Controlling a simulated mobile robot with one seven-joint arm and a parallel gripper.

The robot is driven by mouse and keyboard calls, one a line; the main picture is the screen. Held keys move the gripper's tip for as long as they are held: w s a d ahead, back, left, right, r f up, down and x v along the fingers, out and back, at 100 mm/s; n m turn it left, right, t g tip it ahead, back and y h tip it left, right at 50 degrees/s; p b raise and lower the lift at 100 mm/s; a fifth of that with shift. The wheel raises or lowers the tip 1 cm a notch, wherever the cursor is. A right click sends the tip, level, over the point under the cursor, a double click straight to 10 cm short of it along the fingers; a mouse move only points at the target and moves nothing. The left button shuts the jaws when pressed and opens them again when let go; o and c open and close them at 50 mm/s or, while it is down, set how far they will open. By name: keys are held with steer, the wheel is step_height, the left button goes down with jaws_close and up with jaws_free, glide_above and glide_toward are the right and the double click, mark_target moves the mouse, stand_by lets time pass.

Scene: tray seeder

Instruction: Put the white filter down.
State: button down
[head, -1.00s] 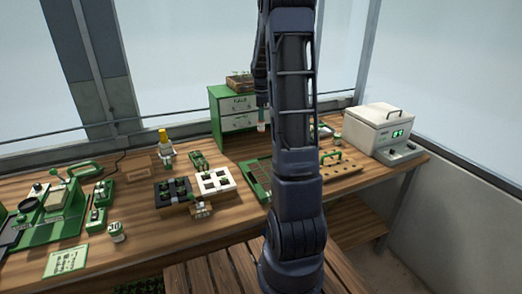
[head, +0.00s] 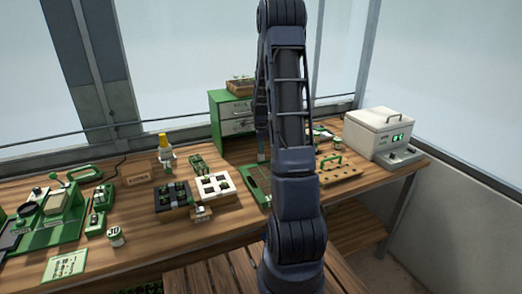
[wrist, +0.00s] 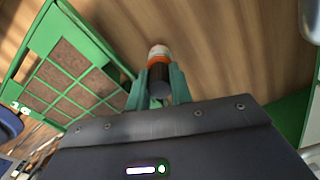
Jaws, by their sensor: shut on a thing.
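In the wrist view my gripper (wrist: 159,76) is shut on a small cylinder, the white filter (wrist: 158,51). It has a pale end, an orange band and a dark part between the green fingers. The filter is over bare wood, to the right of a green gridded tray (wrist: 98,42). In the head view my gripper (head: 261,156) is low behind my arm, near the far side of that green tray (head: 252,190). My arm hides most of the gripper there, and the filter cannot be made out. I cannot tell whether the filter touches the wood.
A green drawer cabinet (head: 217,124) stands behind my arm. A wooden board with a green handle (head: 342,174) and a white box with a display (head: 378,130) are to the right. Black and white seed trays, a yellow-capped bottle (head: 166,152) and a green press stand left.

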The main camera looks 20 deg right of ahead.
steer(key=shift+f, duration=0.6)
steer(key=c, duration=1.3)
jaws_free()
steer(key=shift+f, duration=0.1)
steer(key=shift+o, duration=0.2)
step_height(320, 180, up, 12)
steer(key=shift+r, duration=0.15)
steer(key=s+a+r+n+t, duration=0.1)
steer(key=s+a+r+n, duration=0.45)
steer(key=s+r, duration=0.2)
steer(key=s+a+r+n+t, duration=0.1)
steer(key=s+a+r+n, duration=0.5)
steer(key=s, duration=0.3)
steer(key=s+a+r+n+t, duration=0.1)
steer(key=s+a+n, duration=0.1)
steer(key=s+n, duration=0.3)
steer(key=s+a+r+n+t, duration=0.1)
steer(key=s+n, duration=0.5)
steer(key=s, duration=0.7)
steer(key=shift+s+a+t, duration=0.3)
steer(key=shift+a, duration=0.5)
